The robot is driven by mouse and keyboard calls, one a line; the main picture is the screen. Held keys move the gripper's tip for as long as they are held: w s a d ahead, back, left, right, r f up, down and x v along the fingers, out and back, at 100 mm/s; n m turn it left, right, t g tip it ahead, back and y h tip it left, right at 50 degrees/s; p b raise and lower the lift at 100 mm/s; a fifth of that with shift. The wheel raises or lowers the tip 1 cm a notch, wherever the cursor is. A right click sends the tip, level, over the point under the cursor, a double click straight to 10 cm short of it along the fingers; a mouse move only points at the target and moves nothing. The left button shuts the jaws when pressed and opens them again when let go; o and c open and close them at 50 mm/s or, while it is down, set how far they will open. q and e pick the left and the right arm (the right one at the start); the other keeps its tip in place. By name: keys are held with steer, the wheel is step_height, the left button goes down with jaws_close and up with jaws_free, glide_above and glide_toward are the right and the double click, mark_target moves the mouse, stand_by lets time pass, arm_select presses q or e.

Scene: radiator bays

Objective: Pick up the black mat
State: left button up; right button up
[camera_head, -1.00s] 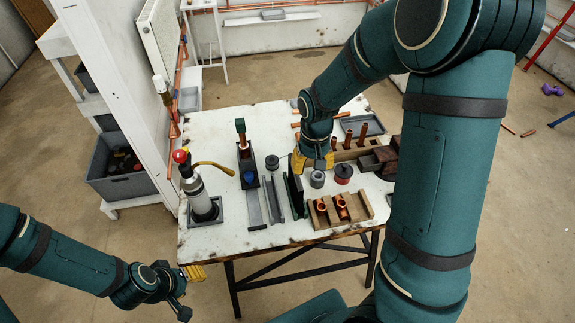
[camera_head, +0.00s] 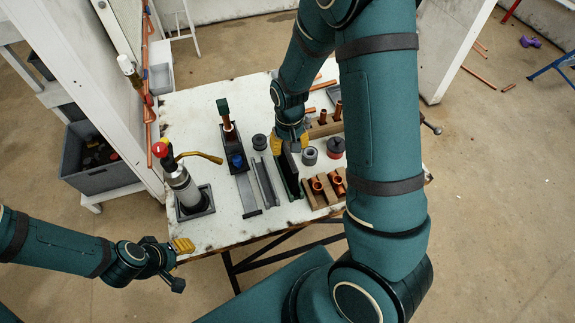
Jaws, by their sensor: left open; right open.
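A thin black, dark-greenish slab (camera_head: 287,177), which looks like the black mat, stands on edge on the white workbench (camera_head: 222,222). It stands between a grey channel and a wooden block with copper fittings. My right gripper (camera_head: 290,146) points down, open, over the far end of this slab. Its yellow fingers are apart, one on each side of the slab's line. I cannot tell whether they touch it. My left gripper (camera_head: 182,246) is open and empty, off the bench's front left edge.
A gas torch (camera_head: 183,185) with a brass nozzle stands at the bench's left. A grey channel (camera_head: 265,183), a round grey piece (camera_head: 309,155), a red-and-black reel (camera_head: 336,147) and a wooden block (camera_head: 318,201) crowd around the slab. My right arm hides the bench's right side.

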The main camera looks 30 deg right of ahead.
mark_target(288, 152)
steer(key=shift+s+a+f, duration=0.1)
steer(key=shift+a+f, duration=0.05)
steer(key=shift+f, duration=1.2)
steer(key=shift+a+f, duration=0.1)
steer(key=shift+f, duration=1.2)
jaws_close()
